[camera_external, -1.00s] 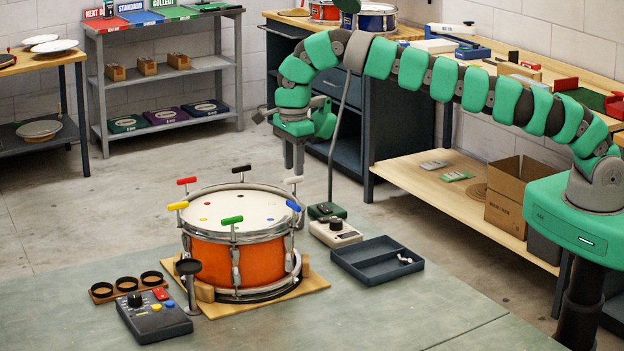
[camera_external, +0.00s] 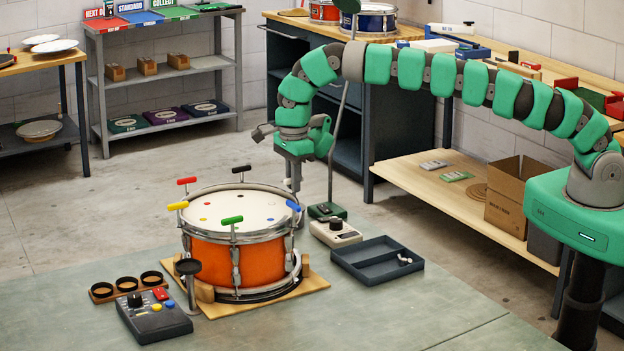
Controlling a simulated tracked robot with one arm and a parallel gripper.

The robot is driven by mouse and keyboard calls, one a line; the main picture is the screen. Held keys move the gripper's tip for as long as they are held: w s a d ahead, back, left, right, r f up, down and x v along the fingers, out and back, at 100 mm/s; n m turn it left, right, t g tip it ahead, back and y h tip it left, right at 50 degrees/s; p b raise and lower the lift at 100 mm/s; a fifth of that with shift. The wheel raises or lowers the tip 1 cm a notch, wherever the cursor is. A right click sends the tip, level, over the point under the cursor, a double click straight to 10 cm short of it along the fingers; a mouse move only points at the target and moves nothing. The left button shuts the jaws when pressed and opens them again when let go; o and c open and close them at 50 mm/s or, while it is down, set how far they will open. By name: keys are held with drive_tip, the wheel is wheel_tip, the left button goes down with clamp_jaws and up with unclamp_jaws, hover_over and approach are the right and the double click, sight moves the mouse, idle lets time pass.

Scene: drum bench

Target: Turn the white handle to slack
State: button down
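The orange snare drum (camera_external: 237,262) stands on a wooden board on the bench. Coloured T-handles stand around its rim: red (camera_external: 187,181), yellow (camera_external: 178,206), green (camera_external: 232,220), blue (camera_external: 293,206) and black (camera_external: 241,169). My gripper (camera_external: 293,187) points down at the right rear rim, where the white handle stood in the earlier view. The white handle is hidden at the fingers. I cannot tell whether the fingers touch it or how far apart they are.
A thin dark stand (camera_external: 336,150) rises just right of my gripper. A white dial box (camera_external: 335,233) and a dark tray (camera_external: 377,262) lie right of the drum. A control box (camera_external: 153,316) and a cup rack (camera_external: 128,286) are at front left. The right front bench is clear.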

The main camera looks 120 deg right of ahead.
drive_tip(key=shift+n+b, duration=0.3)
drive_tip(key=shift+n, duration=0.1)
